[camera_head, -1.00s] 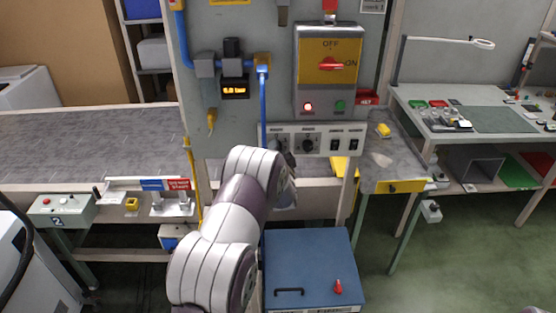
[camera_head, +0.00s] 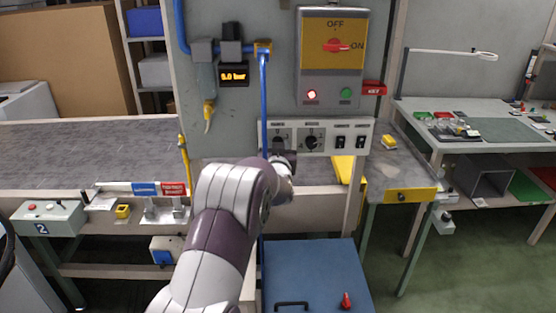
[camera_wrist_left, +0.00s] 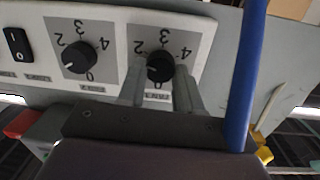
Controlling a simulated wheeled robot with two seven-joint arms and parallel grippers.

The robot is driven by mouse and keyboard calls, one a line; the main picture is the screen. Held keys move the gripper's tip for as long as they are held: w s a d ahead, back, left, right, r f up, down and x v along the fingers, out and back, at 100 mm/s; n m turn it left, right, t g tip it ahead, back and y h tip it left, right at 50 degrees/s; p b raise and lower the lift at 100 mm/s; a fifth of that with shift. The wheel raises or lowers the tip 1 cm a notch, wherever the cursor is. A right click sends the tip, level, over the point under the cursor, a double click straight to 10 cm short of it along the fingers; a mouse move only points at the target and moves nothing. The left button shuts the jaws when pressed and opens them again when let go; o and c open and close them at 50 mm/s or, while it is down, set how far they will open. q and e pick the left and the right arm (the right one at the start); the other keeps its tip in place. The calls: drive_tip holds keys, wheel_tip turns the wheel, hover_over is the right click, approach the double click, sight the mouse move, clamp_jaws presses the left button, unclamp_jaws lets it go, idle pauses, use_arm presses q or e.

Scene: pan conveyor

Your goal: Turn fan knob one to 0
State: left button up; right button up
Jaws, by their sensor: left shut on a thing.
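Fan knob one (camera_wrist_left: 160,67) is a black round knob on a grey-backed dial of the light switch panel. The wrist view shows this dial upside down, with printed numbers around it. My left gripper (camera_wrist_left: 161,92) has one finger on each side of the knob and is shut on it. Which number the knob points to is hard to tell. In the head view my left gripper (camera_head: 283,160) is at the panel's left dial, partly covered by my wrist. The second fan knob (camera_head: 311,142) is beside it, free. My right gripper is out of view.
A blue hose (camera_head: 263,100) runs vertically just left of the panel, close to my gripper; it also shows in the wrist view (camera_wrist_left: 247,70). Two black rocker switches (camera_head: 350,142) are right of the knobs. The red rotary switch (camera_head: 336,45) is above. A blue cabinet (camera_head: 312,265) stands below.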

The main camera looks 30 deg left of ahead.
use_arm(q)
drive_tip(key=shift+a+f+n+t+y+b, duration=0.1)
drive_tip(key=shift+n+t+y+b, duration=0.1)
drive_tip(key=shift+n+b, duration=3.35)
drive_tip(key=shift+d+f+n+t+y+b, duration=0.1)
drive_tip(key=shift+f+n+t+b, duration=0.1)
drive_tip(key=shift+n+b, duration=3.35)
drive_tip(key=shift+a+f+n+t+y+b, duration=0.1)
drive_tip(key=shift+n+t+b, duration=0.1)
drive_tip(key=shift+n+b, duration=3.35)
drive_tip(key=shift+r, duration=0.1)
drive_tip(key=o, duration=1)
drive_tip(key=shift+o, duration=0.2)
drive_tip(key=shift+s+b, duration=0.1)
drive_tip(key=shift+b, duration=0.2)
drive_tip(key=r+b+v, duration=0.1)
drive_tip(key=v, duration=1.1)
drive_tip(key=shift+s+f, duration=0.25)
drive_tip(key=shift+f, duration=0.3)
